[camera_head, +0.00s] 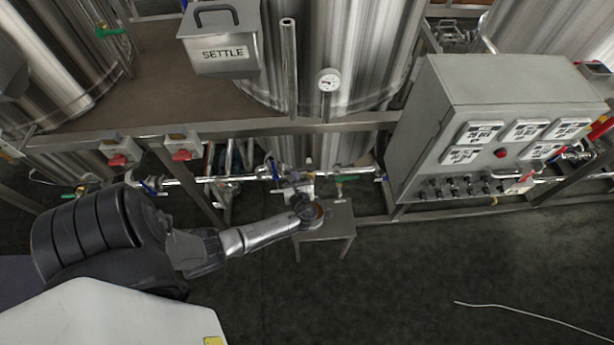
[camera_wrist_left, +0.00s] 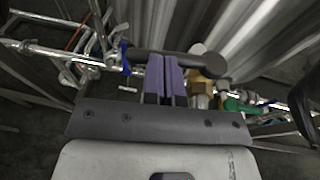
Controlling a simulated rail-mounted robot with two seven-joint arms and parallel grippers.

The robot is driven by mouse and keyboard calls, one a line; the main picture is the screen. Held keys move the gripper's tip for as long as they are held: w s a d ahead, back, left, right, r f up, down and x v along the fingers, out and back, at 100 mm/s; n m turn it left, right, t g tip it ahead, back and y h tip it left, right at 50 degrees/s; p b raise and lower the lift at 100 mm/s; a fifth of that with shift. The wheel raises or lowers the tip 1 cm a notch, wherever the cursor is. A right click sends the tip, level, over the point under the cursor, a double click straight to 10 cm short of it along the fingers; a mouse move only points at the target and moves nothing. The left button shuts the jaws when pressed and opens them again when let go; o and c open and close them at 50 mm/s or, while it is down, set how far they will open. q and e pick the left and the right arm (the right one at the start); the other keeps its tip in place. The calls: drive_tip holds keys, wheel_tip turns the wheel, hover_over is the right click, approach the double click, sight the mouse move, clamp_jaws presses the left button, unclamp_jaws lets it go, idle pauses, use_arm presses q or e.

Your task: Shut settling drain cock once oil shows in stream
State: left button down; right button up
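The settling tank (camera_head: 335,50) stands at the back, with a grey box marked SETTLE (camera_head: 222,52) in front of it. My left gripper (camera_head: 293,183) is at the pipework under this tank. In the left wrist view its purple finger pads (camera_wrist_left: 166,78) are together with only a thin gap. They overlap a dark bar-shaped handle (camera_wrist_left: 203,66), which runs across behind the fingertips; I cannot tell if they touch. A brass valve body (camera_wrist_left: 201,86) lies just right of the fingers. Any stream or oil is hidden or too small to see. My right gripper is out of view.
A small metal stand (camera_head: 338,224) is below the pipes. A grey control cabinet (camera_head: 490,130) stands at right. The front floor is clear except for a pale cable (camera_head: 530,315).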

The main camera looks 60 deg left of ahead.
use_arm(q)
drive_tip(key=shift+a+m+t+h+p, duration=0.4)
drive_tip(key=shift+a+m+t, duration=0.3)
drive_tip(key=shift+t, duration=0.4)
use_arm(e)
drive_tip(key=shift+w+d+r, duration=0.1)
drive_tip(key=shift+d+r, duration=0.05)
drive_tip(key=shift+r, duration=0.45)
use_arm(q)
drive_tip(key=shift+d, duration=0.1)
drive_tip(key=p+v, duration=0.2)
drive_tip(key=v, duration=1.2)
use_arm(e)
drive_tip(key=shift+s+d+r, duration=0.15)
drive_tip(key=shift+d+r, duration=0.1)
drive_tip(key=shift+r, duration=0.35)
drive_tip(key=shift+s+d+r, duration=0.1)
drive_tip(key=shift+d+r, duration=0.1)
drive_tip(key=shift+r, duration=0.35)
use_arm(q)
drive_tip(key=shift+w+d, duration=0.1)
